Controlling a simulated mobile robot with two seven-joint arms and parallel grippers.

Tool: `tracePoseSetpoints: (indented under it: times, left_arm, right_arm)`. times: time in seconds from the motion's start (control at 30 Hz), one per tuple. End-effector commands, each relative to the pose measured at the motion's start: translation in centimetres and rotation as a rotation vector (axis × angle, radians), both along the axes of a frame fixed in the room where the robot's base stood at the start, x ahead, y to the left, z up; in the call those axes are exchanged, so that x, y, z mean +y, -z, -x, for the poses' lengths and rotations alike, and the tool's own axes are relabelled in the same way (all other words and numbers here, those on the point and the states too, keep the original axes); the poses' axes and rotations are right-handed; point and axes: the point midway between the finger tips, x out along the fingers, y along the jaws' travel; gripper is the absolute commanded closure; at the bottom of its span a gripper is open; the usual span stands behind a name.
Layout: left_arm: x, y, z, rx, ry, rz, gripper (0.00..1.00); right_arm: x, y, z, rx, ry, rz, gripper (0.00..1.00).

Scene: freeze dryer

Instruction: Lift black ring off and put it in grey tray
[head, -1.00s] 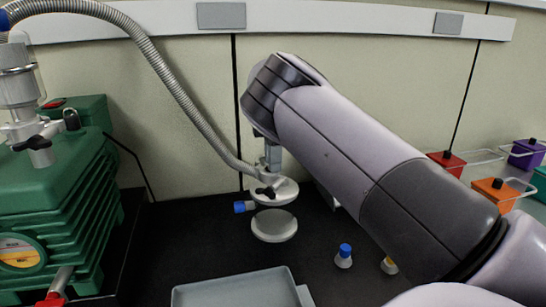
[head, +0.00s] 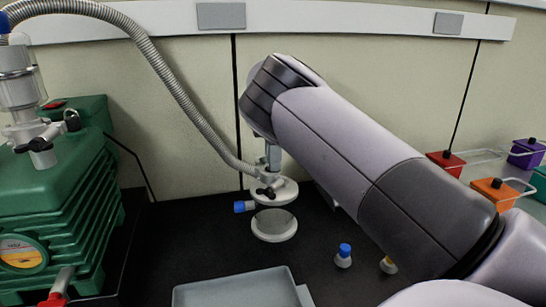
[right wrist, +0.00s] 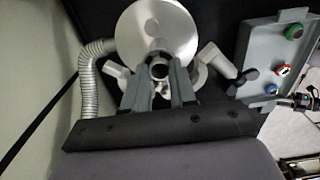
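My right gripper (head: 272,158) points down at the grey metal fitting (head: 274,188) on the bench, below the end of the ribbed hose. In the right wrist view, its two fingers (right wrist: 160,72) stand on either side of a small round part with a dark ring-like rim (right wrist: 158,71). I cannot tell whether this is the black ring, or whether the fingers grip it or only flank it. The grey tray (head: 228,290) lies at the front of the bench and also shows at the right wrist view's upper right (right wrist: 246,55). My left gripper is not in view.
A ribbed hose (head: 185,100) arches from the green unit (head: 60,180) to the fitting. A round pale disc (head: 274,222) sits just below the fitting. Several coloured caps (right wrist: 294,31) lie in the tray.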

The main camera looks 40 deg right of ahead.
Motion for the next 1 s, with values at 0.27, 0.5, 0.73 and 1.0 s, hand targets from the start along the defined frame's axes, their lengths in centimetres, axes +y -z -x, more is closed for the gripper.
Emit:
tracePoseSetpoints:
  times: [0.27, 0.5, 0.73, 1.0]
  left_arm:
    - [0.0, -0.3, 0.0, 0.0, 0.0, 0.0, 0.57]
    - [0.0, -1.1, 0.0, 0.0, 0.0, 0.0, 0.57]
    - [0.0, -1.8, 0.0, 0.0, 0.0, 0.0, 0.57]
    - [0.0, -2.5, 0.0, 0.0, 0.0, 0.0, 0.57]
  right_arm:
    - [0.0, -0.4, 0.0, 0.0, 0.0, 0.0, 0.94]
    - [0.0, -1.1, 0.0, 0.0, 0.0, 0.0, 0.94]
    - [0.0, -1.8, 0.0, 0.0, 0.0, 0.0, 0.94]
    - [0.0, -2.6, 0.0, 0.0, 0.0, 0.001, 0.94]
